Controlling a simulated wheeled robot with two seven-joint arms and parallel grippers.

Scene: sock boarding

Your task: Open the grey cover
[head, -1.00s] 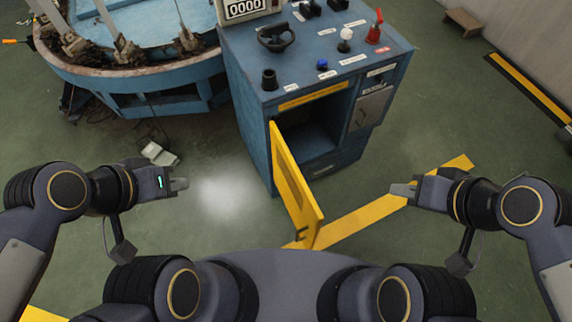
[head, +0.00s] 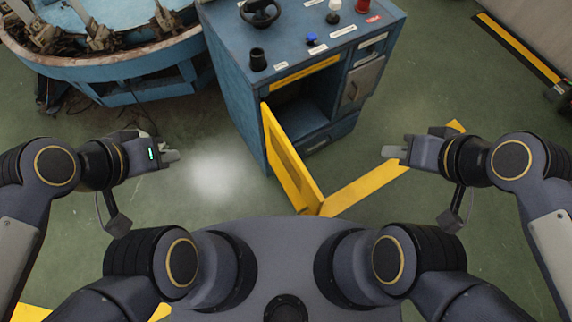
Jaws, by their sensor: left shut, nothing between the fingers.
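The grey cover (head: 362,82) is a small panel on the right-hand face of the blue cabinet (head: 240,110), under a white label. It looks closed, lying flat on the cabinet. My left gripper (head: 174,157) is shut and empty, over the floor left of the cabinet. My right gripper (head: 388,153) is below and a little right of the cover in the picture, well apart from it. Its fingers show as one small block, so I cannot tell whether they are open. Nothing shows in it.
A yellow door (head: 290,165) hangs open at the cabinet's front and sticks out between my grippers. Knobs and a handwheel (head: 260,12) are on the cabinet top. A round blue machine (head: 130,70) stands at the upper left.

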